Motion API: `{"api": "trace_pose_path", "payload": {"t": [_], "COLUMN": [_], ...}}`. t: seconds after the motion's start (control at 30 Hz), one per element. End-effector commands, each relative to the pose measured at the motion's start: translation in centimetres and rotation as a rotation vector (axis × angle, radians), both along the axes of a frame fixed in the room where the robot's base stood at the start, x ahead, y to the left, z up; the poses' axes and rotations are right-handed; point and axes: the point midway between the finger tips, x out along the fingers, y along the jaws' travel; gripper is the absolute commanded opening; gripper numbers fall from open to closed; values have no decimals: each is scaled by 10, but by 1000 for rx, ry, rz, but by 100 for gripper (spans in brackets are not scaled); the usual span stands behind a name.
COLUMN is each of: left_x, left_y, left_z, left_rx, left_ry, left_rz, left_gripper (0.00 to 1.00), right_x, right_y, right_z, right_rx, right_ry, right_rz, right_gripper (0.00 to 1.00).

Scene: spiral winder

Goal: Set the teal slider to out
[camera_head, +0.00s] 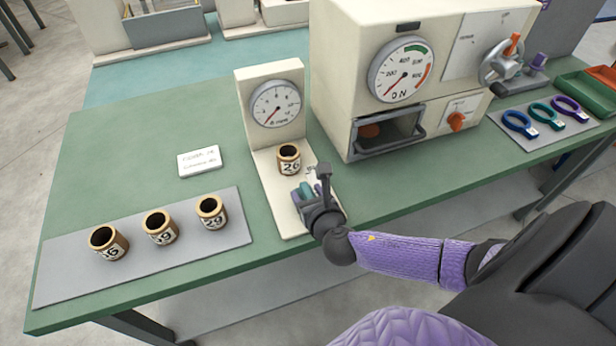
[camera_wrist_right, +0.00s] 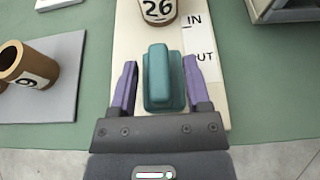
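The teal slider (camera_wrist_right: 163,77) sits on the cream base of the small gauge stand (camera_head: 277,207). In the wrist view, it is between the two purple fingers of my right gripper (camera_wrist_right: 160,85), with a gap visible on each side. The gripper is open around it and also shows in the head view (camera_head: 310,190). A white label (camera_wrist_right: 200,55) beside the slider reads "IN" at the far end and partly hidden "UT" nearer me. The slider lies beside the label, about level with the "UT" lettering. A brown-and-white cup marked 26 (camera_head: 289,160) stands just beyond it. My left gripper is not in view.
Several similar cups, including one marked 39 (camera_head: 160,228), stand on a grey mat (camera_head: 190,256) to the left. A large cream machine (camera_head: 335,75) with a dial stands to the right. Green tabletop (camera_head: 130,150) between mat and back edge is mostly clear.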

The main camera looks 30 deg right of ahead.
Motion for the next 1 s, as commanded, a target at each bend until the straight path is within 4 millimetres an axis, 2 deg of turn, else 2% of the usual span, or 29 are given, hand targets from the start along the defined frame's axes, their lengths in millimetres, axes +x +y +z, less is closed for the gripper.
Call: {"api": "trace_pose_path", "payload": {"t": [0.13,0.23,0.5,0.6,0.73,1.0], "left_x": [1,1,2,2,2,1], "left_y": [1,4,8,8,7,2], "left_z": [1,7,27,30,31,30], "left_rx": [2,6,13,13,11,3], "left_ry": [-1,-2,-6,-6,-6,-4], "left_rz": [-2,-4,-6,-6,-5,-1], "left_gripper": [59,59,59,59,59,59], "right_x": [-2,-12,-67,-81,-89,-89], "right_y": [0,3,16,19,21,21], "right_z": [1,7,31,36,39,38], "right_rx": [0,0,0,0,0,0], "right_ry": [0,1,3,2,1,0], "right_rz": [0,1,0,0,0,-1], "right_gripper": [62,62,62,62,62,62]}}
